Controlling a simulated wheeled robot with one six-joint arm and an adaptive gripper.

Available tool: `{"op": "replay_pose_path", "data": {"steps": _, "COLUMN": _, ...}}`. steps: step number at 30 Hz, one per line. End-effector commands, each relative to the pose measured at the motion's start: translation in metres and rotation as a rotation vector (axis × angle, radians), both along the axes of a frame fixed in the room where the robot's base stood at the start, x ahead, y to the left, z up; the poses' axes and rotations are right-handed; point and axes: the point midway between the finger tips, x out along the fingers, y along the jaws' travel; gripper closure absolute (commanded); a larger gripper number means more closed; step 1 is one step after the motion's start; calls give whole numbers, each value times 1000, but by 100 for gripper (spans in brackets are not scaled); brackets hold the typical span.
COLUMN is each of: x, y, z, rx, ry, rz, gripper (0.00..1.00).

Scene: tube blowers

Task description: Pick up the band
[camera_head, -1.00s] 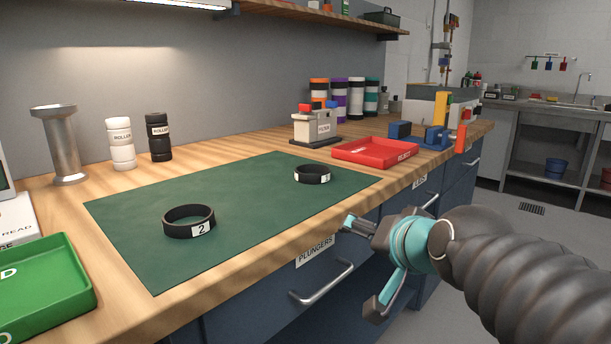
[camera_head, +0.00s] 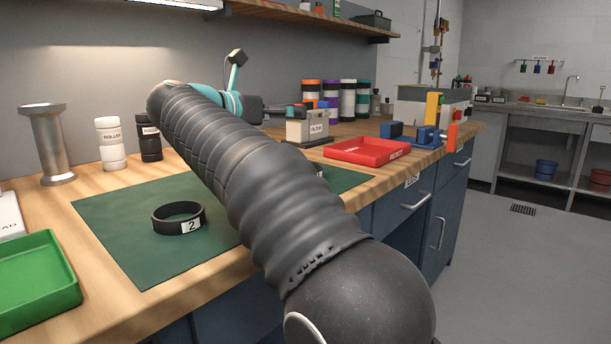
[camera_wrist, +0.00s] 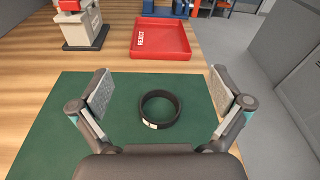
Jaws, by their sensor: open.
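A black band (camera_wrist: 168,123) with a white label lies flat on the green mat (camera_wrist: 70,135) in the wrist view. My gripper (camera_wrist: 162,88) is open and empty, its fingers spread to the left and right of that band, apart from it. In the head view my arm hides this band almost wholly; only a bit of its label shows at the arm's edge. A second black band (camera_head: 166,224), labelled 2, lies on the mat to the left of my arm in the head view.
A red REJECT tray (camera_wrist: 160,55) and a filter device (camera_wrist: 80,28) stand beyond the mat. A green tray (camera_head: 40,280), a metal spool (camera_head: 50,145) and white and black rollers (camera_head: 110,145) are on the left. The bench's front edge runs right of the mat.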

Motion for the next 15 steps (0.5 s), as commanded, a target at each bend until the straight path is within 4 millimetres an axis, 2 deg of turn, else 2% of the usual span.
{"op": "replay_pose_path", "data": {"steps": 1, "x": -7, "y": 16, "z": -18, "rx": 68, "ry": 20, "rz": -36, "gripper": 0}}
{"op": "replay_pose_path", "data": {"steps": 3, "x": -17, "y": 30, "z": -38, "rx": 146, "ry": 48, "rz": -86, "gripper": 0}}
{"op": "replay_pose_path", "data": {"steps": 7, "x": -33, "y": 47, "z": -61, "rx": 232, "ry": 87, "rz": -151, "gripper": 0}}
{"op": "replay_pose_path", "data": {"steps": 11, "x": -35, "y": 48, "z": -71, "rx": 259, "ry": 101, "rz": -176, "gripper": 0}}
{"op": "replay_pose_path", "data": {"steps": 15, "x": -23, "y": 32, "z": -80, "rx": 259, "ry": 102, "rz": -180, "gripper": 0}}
